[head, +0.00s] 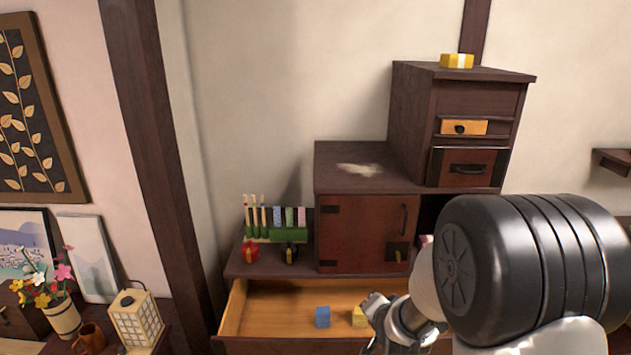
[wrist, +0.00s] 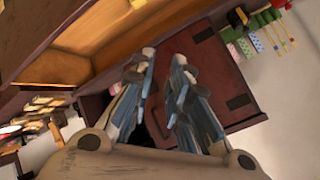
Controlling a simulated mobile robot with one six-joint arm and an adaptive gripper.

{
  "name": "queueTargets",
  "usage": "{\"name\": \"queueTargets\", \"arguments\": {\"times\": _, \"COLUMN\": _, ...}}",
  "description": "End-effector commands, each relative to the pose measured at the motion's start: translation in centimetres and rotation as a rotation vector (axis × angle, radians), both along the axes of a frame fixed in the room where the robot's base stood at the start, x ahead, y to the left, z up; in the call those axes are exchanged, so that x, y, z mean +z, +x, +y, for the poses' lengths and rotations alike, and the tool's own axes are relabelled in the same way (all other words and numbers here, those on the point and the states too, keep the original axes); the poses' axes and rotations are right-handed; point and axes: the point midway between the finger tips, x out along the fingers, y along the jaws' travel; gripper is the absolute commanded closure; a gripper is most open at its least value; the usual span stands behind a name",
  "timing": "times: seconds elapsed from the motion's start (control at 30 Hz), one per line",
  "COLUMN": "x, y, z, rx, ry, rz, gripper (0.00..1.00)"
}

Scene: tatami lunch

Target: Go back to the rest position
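My gripper (wrist: 165,62) shows in the wrist view with its two fingers apart and nothing visible between them. In the head view my gripper (head: 374,304) is low, in front of the chest and over the right part of the open drawer (head: 270,296). A blue cube (head: 322,317) lies in the drawer. A yellow block (head: 358,317) lies just left of my gripper in the picture; I cannot tell whether they touch. My arm hides the right end of the drawer and part of the chest.
A yellow block with a pale band (head: 457,61) sits on top. A rack of sticks and patterned pieces (head: 277,222) stands left of the door. A lamp (head: 137,318) and flower vase (head: 63,318) stand lower left.

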Motion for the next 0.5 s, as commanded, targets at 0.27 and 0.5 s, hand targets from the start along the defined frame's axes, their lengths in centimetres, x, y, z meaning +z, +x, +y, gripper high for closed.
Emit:
{"name": "queueTargets", "arguments": {"times": 0.27, "x": 9.6, "y": -8.6, "z": 0.0, "rx": 0.182, "ry": -0.194, "rz": 0.152, "gripper": 0.84}}
{"name": "queueTargets", "arguments": {"times": 0.5, "x": 14.5, "y": -19.4, "z": 0.0, "rx": 0.368, "ry": -0.340, "rz": 0.292, "gripper": 0.84}}
